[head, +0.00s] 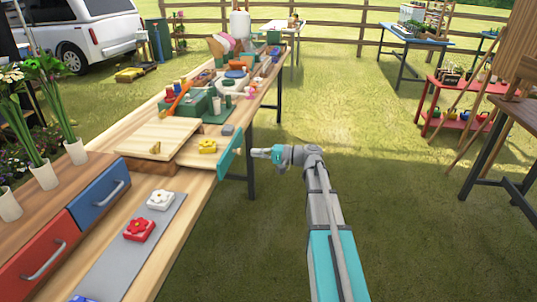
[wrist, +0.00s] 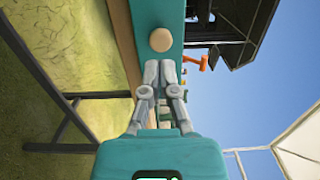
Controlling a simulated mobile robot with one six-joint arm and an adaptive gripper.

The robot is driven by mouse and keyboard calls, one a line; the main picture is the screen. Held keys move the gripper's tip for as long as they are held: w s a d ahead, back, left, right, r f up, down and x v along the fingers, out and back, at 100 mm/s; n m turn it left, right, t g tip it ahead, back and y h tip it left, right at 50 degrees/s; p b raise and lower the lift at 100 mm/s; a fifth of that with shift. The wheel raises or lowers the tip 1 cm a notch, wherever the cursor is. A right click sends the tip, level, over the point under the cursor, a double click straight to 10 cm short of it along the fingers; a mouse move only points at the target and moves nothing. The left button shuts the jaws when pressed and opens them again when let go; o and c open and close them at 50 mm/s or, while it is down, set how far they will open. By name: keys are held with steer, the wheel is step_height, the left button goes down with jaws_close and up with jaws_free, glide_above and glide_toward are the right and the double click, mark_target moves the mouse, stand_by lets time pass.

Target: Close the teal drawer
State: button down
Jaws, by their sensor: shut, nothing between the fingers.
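The teal drawer (head: 230,152) stands pulled out from a wooden box on the long table, its front panel facing right and past the table's edge. A yellow flower block (head: 207,146) lies in or beside its open tray; I cannot tell exactly. In the wrist view the drawer's teal front (wrist: 150,13) carries a round beige knob (wrist: 161,40). My gripper (head: 254,153) is shut and empty, pointing left at the front panel with a small gap in the head view. In the wrist view its fingertips (wrist: 160,66) sit just below the knob in the picture.
The wooden box (head: 160,139) has a pale lid. Nearer are a red drawer (head: 40,262), a blue drawer (head: 98,195), and white and red flower blocks on a grey strip (head: 135,262). Pots and tools crowd the table behind. The grass (head: 290,105) right of the table is open.

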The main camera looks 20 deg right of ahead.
steer(key=shift+x, duration=1.65)
steer(key=shift+w+d, duration=0.1)
